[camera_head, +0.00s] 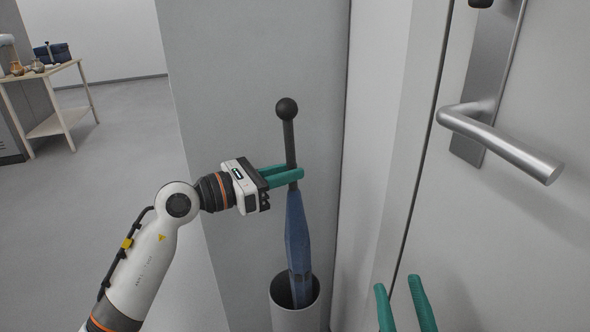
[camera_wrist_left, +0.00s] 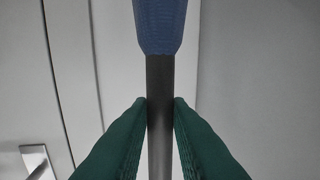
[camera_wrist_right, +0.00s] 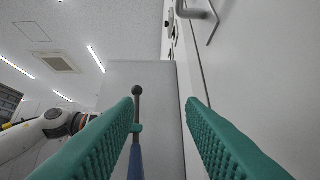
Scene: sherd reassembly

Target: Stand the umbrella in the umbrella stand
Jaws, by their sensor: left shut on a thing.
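The umbrella (camera_head: 297,240) is blue and furled, with a dark shaft and a round black knob at its top. It is close to upright, and its lower end is inside the mouth of the umbrella stand (camera_head: 297,318), a pale round cylinder. Whether its tip touches the bottom is hidden. My left gripper (camera_head: 298,176) is shut on the dark shaft above the blue cloth. The left wrist view shows both green fingers against the shaft (camera_wrist_left: 159,110). My right gripper (camera_head: 400,290) is open and empty at the lower right; its fingers also show apart in the right wrist view (camera_wrist_right: 165,110).
A grey wall (camera_head: 255,60) stands right behind the stand. A door with a metal lever handle (camera_head: 500,140) is close on the right. A wooden table (camera_head: 50,72) with small pots and a dark blue box stands far left. The floor at left is clear.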

